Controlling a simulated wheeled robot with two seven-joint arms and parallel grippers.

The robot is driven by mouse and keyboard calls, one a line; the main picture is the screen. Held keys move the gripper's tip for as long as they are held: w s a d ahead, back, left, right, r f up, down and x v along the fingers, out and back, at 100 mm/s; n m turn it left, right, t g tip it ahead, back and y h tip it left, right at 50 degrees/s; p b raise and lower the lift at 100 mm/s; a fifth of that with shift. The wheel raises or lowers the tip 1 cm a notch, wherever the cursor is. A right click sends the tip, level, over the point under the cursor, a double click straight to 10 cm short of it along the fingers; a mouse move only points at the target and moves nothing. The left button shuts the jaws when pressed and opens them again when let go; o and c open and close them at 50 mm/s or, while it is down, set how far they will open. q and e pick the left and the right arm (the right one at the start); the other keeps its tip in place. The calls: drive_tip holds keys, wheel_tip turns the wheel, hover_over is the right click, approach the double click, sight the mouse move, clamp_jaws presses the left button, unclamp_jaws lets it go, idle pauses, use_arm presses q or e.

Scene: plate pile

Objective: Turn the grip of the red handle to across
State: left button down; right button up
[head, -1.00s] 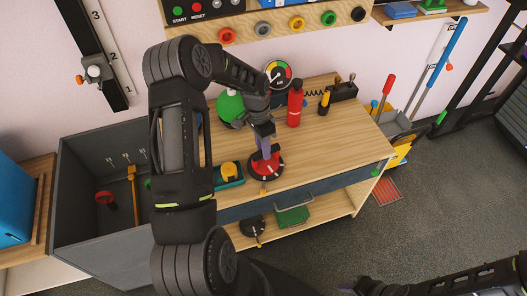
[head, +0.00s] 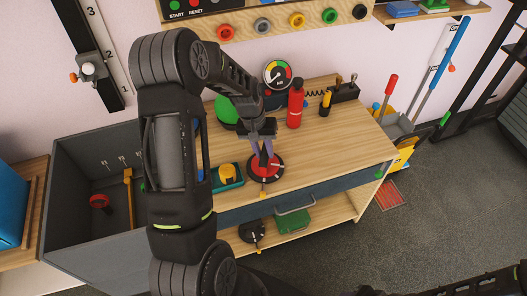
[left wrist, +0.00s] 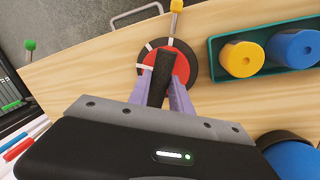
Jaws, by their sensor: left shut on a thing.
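The red handle (head: 274,170) is a red disc in a dark ring with white marks, on the front of the wooden bench top. It also shows in the left wrist view (left wrist: 182,94), where its black bar-shaped grip (left wrist: 161,80) lies between my lavender fingers. My left gripper (head: 262,160) comes down on it from above and is shut on the grip, as the left wrist view (left wrist: 163,76) shows. The fingers hide part of the disc and most of the grip in the head view. My right arm shows at the bottom right; its gripper is out of view.
A teal tray (head: 229,185) with a yellow cylinder stands close left of the handle. A yellow-tipped lever (left wrist: 175,7) juts out at the bench's front edge. A red bottle (head: 295,106) and a gauge (head: 278,74) stand behind. The bench top to the right is clear.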

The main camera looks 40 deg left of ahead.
use_arm(q)
drive_tip(key=shift+n, duration=0.5)
drive_tip(key=c, duration=1.2)
unclamp_jaws()
drive_tip(key=shift+o, duration=0.2)
wheel_tip(320, 180, up, 8)
drive_tip(key=a, duration=0.1)
drive_tip(key=shift+s+f, duration=0.15)
drive_tip(key=shift+s, duration=0.25)
drive_tip(key=shift+a, duration=0.1)
